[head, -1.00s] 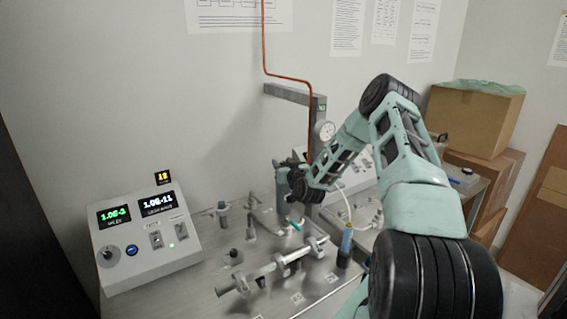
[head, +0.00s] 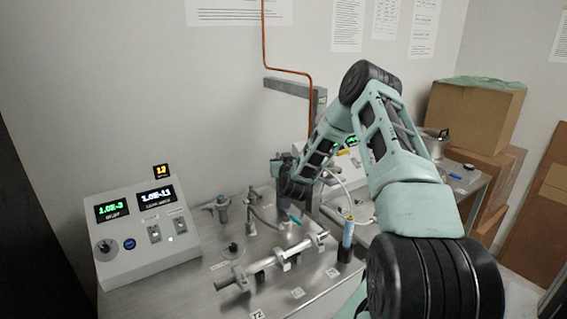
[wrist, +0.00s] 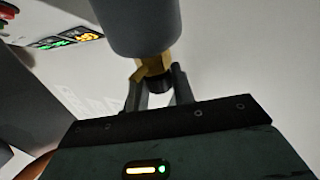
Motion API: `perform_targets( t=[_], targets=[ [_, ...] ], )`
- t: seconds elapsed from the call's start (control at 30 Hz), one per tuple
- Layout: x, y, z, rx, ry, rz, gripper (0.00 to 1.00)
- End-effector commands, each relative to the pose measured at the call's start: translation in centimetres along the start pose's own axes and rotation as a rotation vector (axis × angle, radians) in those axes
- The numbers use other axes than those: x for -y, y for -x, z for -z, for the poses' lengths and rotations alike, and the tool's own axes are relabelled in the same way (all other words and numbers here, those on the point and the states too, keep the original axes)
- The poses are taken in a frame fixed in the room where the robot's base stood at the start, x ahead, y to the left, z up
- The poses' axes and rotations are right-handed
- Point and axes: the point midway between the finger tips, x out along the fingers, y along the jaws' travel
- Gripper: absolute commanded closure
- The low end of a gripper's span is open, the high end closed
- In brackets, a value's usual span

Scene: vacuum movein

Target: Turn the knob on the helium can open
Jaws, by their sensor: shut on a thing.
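In the wrist view a grey cylinder, which seems to be the helium can (wrist: 140,28), fills the top middle. It has a brass valve (wrist: 153,66) with a small dark knob (wrist: 158,86) on its end. My gripper (wrist: 156,90) has one finger on each side of the knob and is shut on it. In the head view my gripper (head: 284,160) is over the back of the bench, and the wrist mostly hides the can and knob. I cannot tell how far the knob is turned.
A control box (head: 150,235) with lit displays stands at the bench's left. A metal tube assembly (head: 275,262) lies in front of my gripper. A blue cylinder (head: 347,233) stands in a black holder to the right. A grey bracket (head: 290,87) and copper pipe (head: 263,40) are behind.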

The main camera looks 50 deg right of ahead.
Motion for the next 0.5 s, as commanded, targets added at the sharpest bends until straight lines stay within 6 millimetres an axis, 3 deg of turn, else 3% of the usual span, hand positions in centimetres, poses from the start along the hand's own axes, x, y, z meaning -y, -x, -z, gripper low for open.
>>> perform_targets(
  t=[0.5],
  targets=[
    [0.44, -0.06, -0.18, -0.008, -0.002, -0.483, 0.98]
  ],
)
